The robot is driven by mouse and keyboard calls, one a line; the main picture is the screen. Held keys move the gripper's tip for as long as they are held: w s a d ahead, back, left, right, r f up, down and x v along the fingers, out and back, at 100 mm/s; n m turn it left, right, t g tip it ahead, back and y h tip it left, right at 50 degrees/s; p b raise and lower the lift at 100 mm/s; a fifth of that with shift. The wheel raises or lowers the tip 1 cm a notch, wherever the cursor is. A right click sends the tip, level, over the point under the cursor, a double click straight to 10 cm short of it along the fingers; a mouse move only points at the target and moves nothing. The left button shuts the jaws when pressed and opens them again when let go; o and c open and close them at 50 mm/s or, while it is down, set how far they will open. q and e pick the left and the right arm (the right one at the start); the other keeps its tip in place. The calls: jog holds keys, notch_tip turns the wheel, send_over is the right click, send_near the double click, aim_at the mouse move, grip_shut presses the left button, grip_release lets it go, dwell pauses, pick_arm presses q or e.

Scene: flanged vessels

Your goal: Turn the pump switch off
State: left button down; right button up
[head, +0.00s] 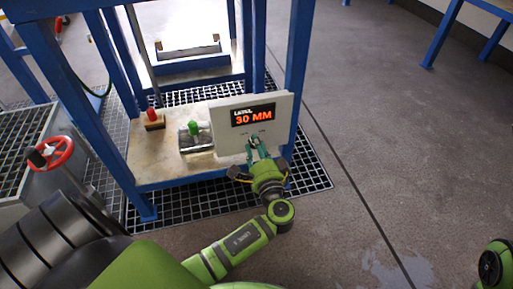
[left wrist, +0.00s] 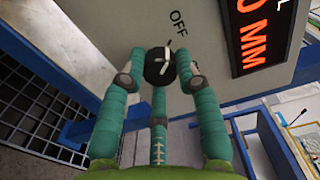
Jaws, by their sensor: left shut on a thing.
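The pump switch is a round black knob (left wrist: 157,68) with a white mark on the pale panel (head: 277,140). The word OFF (left wrist: 178,23) is printed beside it in the left wrist view. A white line at the knob's edge lies towards OFF, but I cannot tell the pointer's exact direction. My left gripper (head: 254,146) is at the panel, below the display, its teal fingers closed around the knob. The fingers also show in the left wrist view (left wrist: 159,78) and hide the knob's sides. My right gripper is out of view.
A red display (head: 253,115) reads LEVEL 30 MM above the switch. A green knob (head: 194,128) and a red knob (head: 152,115) stand on the bench left of the panel. Blue posts (head: 298,55) frame it. A red handwheel (head: 54,153) is at left.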

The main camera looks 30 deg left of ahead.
pick_arm(q)
jog(key=shift+s+a, duration=0.15)
jog(key=shift+a, duration=0.1)
jog(key=c, duration=0.9)
grip_release()
jog(key=shift+d, duration=0.15)
jog(key=v, duration=1.2)
